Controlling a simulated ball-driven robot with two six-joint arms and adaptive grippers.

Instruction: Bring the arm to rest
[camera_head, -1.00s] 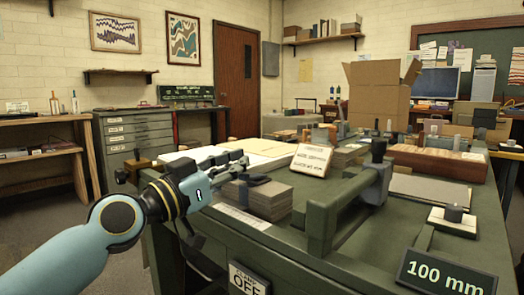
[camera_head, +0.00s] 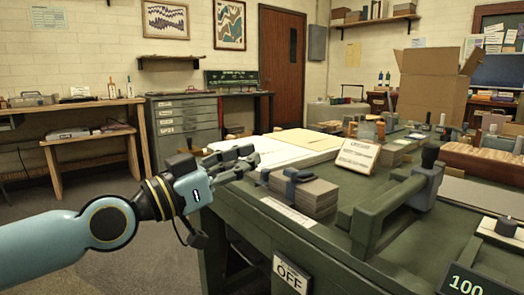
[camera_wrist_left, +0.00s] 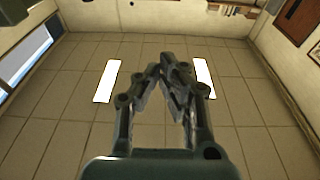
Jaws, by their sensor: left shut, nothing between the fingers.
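My left arm comes in from the left in the head view. Its left gripper (camera_head: 243,160) is beside the left edge of the green bench (camera_head: 335,231), near the white sheets and the stack of grey-brown cards. In the left wrist view the left gripper (camera_wrist_left: 162,75) has its fingertips together, with nothing between them. Behind them that view shows a tiled surface (camera_wrist_left: 225,120) with two bright rectangles, and walls. My right gripper is in neither view.
The card stack (camera_head: 310,197) with a dark strap sits close to the gripper. A green clamp frame (camera_head: 380,225) stands on the bench to its right. A small sign (camera_head: 358,156) and a cardboard box (camera_head: 433,90) stand further back. The floor left of the bench is open.

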